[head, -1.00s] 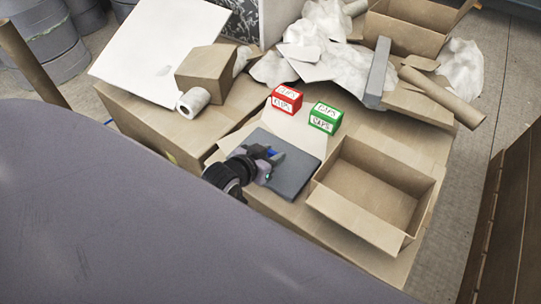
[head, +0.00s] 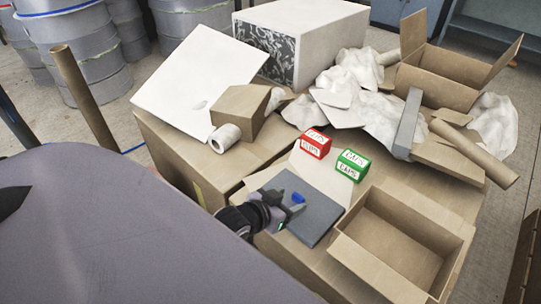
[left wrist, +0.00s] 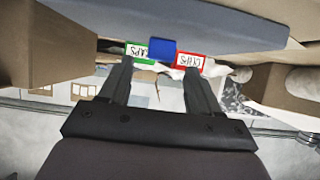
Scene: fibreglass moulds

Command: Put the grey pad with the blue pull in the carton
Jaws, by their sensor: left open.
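The grey pad (head: 318,218) lies flat on the large cardboard surface, beside the open carton (head: 343,243). Its blue pull (head: 298,198) stands up from its top. My left gripper (head: 294,207) is open over the near left part of the pad, with its fingertips close to the pull. In the left wrist view the pull (left wrist: 162,48) shows just beyond and between the open fingertips (left wrist: 160,66), with a gap to each finger. The pad (left wrist: 190,22) spans the top there. The visible inside of the carton looks empty. My right gripper is not in view.
A red box (head: 316,144) and a green box (head: 351,166) stand behind the pad. Crumpled white sheets (head: 375,105), a grey bar (head: 407,125) and a cardboard tube (head: 475,153) lie farther back. A white roll (head: 224,138) lies at the left.

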